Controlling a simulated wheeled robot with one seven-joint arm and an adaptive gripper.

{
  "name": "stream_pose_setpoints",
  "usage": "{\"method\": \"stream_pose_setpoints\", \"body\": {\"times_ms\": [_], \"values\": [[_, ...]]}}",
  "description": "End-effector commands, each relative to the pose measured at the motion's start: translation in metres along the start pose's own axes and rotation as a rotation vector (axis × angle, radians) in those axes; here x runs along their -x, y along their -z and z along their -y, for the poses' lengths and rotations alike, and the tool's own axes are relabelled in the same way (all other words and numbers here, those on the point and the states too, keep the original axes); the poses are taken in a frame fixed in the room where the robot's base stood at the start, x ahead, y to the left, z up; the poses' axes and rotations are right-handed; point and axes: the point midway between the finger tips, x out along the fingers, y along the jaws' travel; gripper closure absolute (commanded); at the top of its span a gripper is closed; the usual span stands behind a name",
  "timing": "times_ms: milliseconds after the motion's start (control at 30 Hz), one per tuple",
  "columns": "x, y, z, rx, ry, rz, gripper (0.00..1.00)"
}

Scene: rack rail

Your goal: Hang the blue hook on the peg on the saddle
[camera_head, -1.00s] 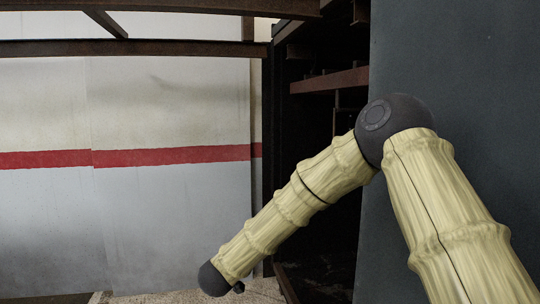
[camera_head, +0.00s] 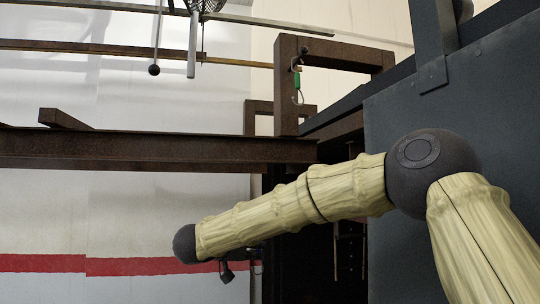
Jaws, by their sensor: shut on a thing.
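My pale, ribbed arm reaches from the lower right to a dark joint at the centre left. Small dark parts show under its far end, seemingly of my wrist and gripper (camera_head: 227,272). I cannot make out the jaws or anything between them. No blue hook can be made out. A small green piece (camera_head: 297,80) with a thin wire hook below it hangs at a brown upright of the rack, near a dark knob (camera_head: 304,51). I cannot tell whether that knob is the peg, and no saddle can be identified for sure.
A long rusty beam (camera_head: 150,148) crosses above my arm. A dark grey panel (camera_head: 480,130) fills the right side. Above the beam hang a rod with a black ball (camera_head: 154,70) and a dark basket-like thing (camera_head: 205,5). A white wall with a red stripe (camera_head: 45,263) stands behind.

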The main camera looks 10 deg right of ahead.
Motion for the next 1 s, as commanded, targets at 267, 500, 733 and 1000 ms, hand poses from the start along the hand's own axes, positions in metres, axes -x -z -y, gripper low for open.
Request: {"method": "stream_pose_setpoints", "body": {"times_ms": [267, 500, 733, 1000], "values": [[0.038, 0.131, -0.018, -0.022, -0.077, -0.006, 1.00], [0.072, 0.230, -0.038, -0.033, -0.124, -0.007, 1.00], [0.109, 0.322, -0.060, -0.038, -0.149, -0.010, 1.00], [0.155, 0.421, -0.087, -0.037, -0.152, -0.012, 1.00]]}}
